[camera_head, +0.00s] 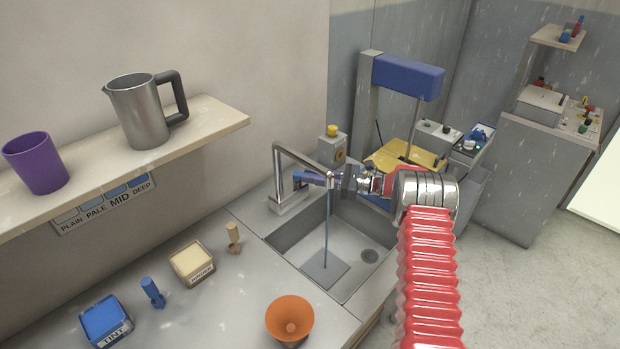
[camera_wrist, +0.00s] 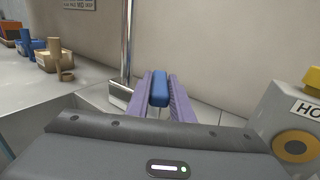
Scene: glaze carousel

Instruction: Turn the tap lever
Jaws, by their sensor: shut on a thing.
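The tap (camera_head: 278,178) is a chrome square-bent pipe at the back left of the sink (camera_head: 291,238); its post (camera_wrist: 127,45) also shows in the wrist view. Its blue lever (camera_wrist: 160,92) lies between the two purple fingers of my gripper (camera_head: 312,179). The gripper is shut on the lever, reaching across the sink from the right. A thin blue-grey vertical streak (camera_head: 327,228) runs from below the spout to a grey square (camera_head: 325,270) on the sink floor; it looks like water, though I cannot be sure. The lever's base is partly hidden.
A grey box with a yellow button (camera_head: 332,131) stands right behind the sink. Left on the counter are a blue tint box (camera_head: 104,320), a cream box (camera_head: 192,264) and an orange funnel (camera_head: 289,318). A shelf above holds a metal jug (camera_head: 141,112) and purple cup (camera_head: 36,165).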

